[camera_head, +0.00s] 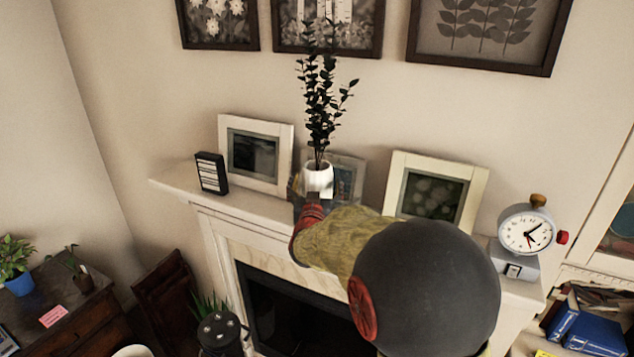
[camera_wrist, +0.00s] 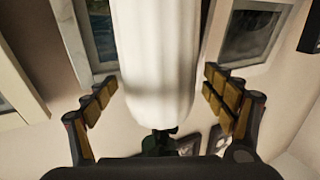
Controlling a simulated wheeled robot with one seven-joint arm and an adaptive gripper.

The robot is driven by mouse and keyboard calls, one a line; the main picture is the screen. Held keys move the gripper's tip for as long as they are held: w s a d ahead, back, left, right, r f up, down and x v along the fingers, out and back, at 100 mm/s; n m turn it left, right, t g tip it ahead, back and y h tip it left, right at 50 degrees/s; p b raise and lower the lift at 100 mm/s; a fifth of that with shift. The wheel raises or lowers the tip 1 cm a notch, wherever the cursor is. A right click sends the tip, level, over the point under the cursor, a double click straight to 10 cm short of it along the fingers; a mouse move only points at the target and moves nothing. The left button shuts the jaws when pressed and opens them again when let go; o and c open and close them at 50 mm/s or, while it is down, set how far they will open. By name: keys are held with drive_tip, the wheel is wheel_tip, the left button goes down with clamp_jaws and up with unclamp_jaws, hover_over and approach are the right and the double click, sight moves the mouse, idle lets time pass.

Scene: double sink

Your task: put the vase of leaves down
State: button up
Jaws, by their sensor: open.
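The vase of leaves, a ribbed white vase (camera_head: 318,177) with dark leafy stems (camera_head: 322,105), stands upright above the mantel shelf (camera_head: 262,206) in the head view. My arm and gripper hide its base, so its contact with the shelf does not show. In the wrist view the picture is upside down, and the white vase (camera_wrist: 158,50) fills the middle with dark leaves (camera_wrist: 160,143) below. My gripper (camera_wrist: 160,88) is open, with one finger on each side of the vase and gaps visible between pads and vase.
A white-framed picture (camera_head: 253,153) and a small black-and-white box (camera_head: 211,173) are left of the vase. A small frame (camera_head: 346,180) stands close behind it. Another white frame (camera_head: 436,192) and a clock (camera_head: 527,232) are to the right. Pictures hang on the wall above.

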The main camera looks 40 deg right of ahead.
drive_tip(key=b+v, duration=0.1)
drive_tip(key=v, duration=1)
drive_tip(key=s+a+f+n+y, duration=0.15)
drive_tip(key=a+n+y, duration=0.7)
drive_tip(key=a, duration=1.25)
drive_tip(key=s+a+f+g+y, duration=0.2)
drive_tip(key=s+a+f+g, duration=0.1)
drive_tip(key=s, duration=0.7)
drive_tip(key=s+a+f+g+y, duration=0.2)
drive_tip(key=s+a+f+g, duration=0.1)
drive_tip(key=s, duration=0.7)
drive_tip(key=shift+s+a+f+g, duration=0.15)
drive_tip(key=shift+s+a+g, duration=0.05)
drive_tip(key=shift+a+g, duration=0.4)
drive_tip(key=shift+n, duration=0.25)
wheel_tip(320, 180, down, 20)
drive_tip(key=b, duration=1.9)
drive_tip(key=shift+b, duration=0.4)
